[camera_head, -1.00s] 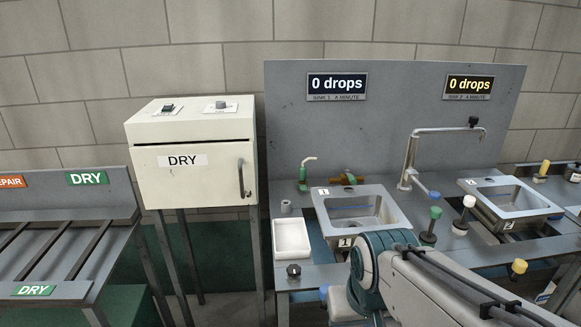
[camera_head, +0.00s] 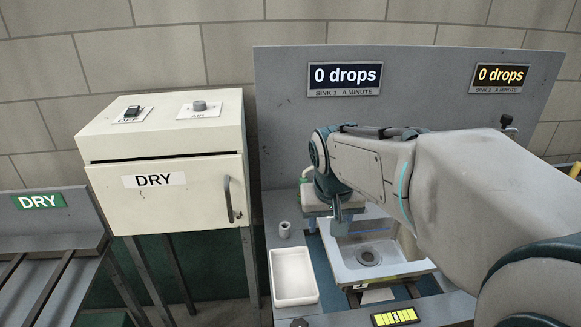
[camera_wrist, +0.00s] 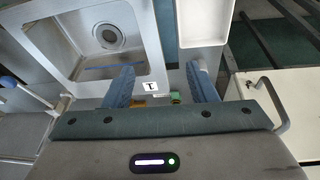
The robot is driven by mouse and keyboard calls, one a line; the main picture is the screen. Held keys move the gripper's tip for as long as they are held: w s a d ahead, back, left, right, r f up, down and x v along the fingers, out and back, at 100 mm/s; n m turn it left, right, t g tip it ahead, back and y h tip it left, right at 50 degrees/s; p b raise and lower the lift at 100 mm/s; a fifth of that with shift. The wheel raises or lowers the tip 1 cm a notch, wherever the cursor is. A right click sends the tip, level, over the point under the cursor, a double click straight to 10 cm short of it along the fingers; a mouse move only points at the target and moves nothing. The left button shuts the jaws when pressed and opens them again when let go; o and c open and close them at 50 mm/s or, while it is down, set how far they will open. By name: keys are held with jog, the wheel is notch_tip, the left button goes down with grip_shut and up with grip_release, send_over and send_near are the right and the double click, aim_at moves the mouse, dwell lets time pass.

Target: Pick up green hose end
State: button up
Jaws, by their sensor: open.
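My gripper (camera_wrist: 160,72) is open and empty, with its two blue fingers spread in the wrist view. A small green piece (camera_wrist: 175,98), which looks like the green hose end, shows low between the fingers, nearer the right one and apart from both. The gripper body hides part of it.
The sink 1 basin (camera_head: 352,268) lies below my gripper. A white tray (camera_head: 292,277) stands left of it, with a small grey ring (camera_head: 285,229) behind. The cream DRY cabinet (camera_head: 165,190) stands further left. The grey back panel (camera_head: 420,75) rises behind the sinks.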

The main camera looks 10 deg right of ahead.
jog(key=w+a+r+m+p, duration=0.1)
jog(key=w+r, duration=0.1)
jog(key=w, duration=1.4)
jog(key=m+t+p, duration=0.1)
send_near(303, 177)
jog(key=x, duration=0.2)
jog(key=p+x, duration=0.1)
jog(key=x, duration=0.3)
jog(key=shift+w+a+f, duration=0.2)
jog(key=shift+w+a, duration=0.05)
jog(key=shift+w, duration=0.1)
jog(key=x, duration=0.1)
jog(key=p+x, duration=0.1)
jog(key=x, duration=0.2)
jog(key=shift+s+d+f+p, duration=0.15)
jog(key=shift+d+f+p, duration=0.25)
jog(key=shift+f, duration=0.4)
jog(key=c, duration=1.1)
